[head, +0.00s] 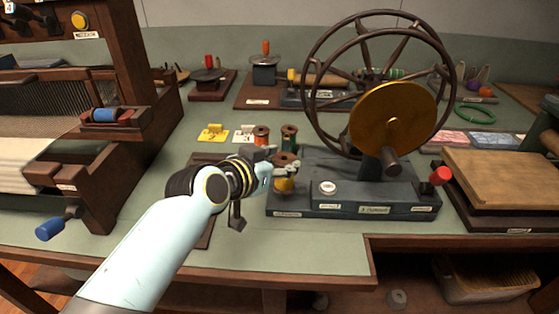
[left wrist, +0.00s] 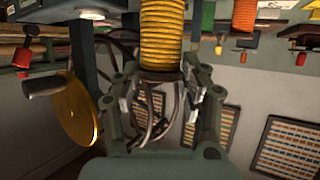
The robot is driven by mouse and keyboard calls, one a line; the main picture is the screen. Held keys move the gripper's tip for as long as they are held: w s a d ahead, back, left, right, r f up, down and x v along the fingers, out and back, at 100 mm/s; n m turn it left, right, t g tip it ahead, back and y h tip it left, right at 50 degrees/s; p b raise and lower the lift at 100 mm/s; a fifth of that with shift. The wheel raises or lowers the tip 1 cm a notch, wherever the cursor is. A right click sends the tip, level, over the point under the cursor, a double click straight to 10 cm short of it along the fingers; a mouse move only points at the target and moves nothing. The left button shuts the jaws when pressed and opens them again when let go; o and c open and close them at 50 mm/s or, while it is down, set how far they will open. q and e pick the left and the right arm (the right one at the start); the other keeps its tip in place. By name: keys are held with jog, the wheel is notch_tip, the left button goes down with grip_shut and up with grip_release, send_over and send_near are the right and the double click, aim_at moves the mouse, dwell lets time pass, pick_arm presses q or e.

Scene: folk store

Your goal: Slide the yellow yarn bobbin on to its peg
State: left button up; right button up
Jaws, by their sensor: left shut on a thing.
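The yellow yarn bobbin (head: 285,185) has a brown wooden top and stands upright over the left end of the dark wheel base (head: 350,201). My left gripper (head: 277,169) is shut on it near the brown end. In the left wrist view, the yellow winding (left wrist: 162,32) and brown flange show between the two fingers of my left gripper (left wrist: 165,98). The peg is not visible, and I cannot tell whether the bobbin is around it or above it. My right gripper is not in view.
The large spoked wheel with a gold disc (head: 393,120) rises right of the bobbin. An orange-brown spool (head: 262,137) and a green spool (head: 289,138) stand just behind. A loom (head: 85,150) fills the left side. Bench top is clear in front of the base.

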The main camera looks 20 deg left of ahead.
pick_arm(q)
jog(key=shift+f+b, duration=0.95)
jog(key=shift+f, duration=0.3)
jog(key=o, duration=1.2)
jog(key=v, duration=1.2)
jog(key=shift+s+f, duration=0.1)
jog(key=shift+s, duration=0.05)
